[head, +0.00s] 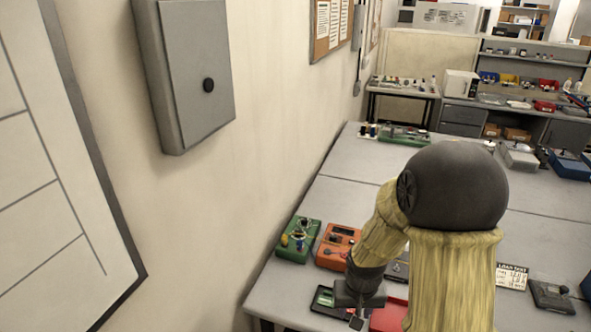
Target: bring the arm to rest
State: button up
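My arm (455,262) is in the head view at lower right, with a dark rounded joint at its top and yellowish, cloth-like covers. It is bent, and its forearm slopes down to the left. My gripper (357,318) hangs over the near left end of the grey table (285,292), its fingertips close to the picture's bottom edge. It is small and dark, so its opening does not show clearly. I cannot tell whether it touches anything below it.
A green device (298,240), an orange meter (337,246) and a red item (390,315) lie around my gripper. A load test card (511,276) and a dark device (551,297) lie right of my arm. A grey wall box (190,72) hangs at left. The table's middle is mostly clear.

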jog(key=s+d+r+t, duration=0.1)
jog(key=s+r, duration=0.6)
jog(key=s, duration=0.2)
jog(key=shift+r+b, duration=0.15)
jog(key=shift+b, duration=0.3)
jog(key=shift+o, duration=0.4)
jog(key=shift+w, duration=0.1)
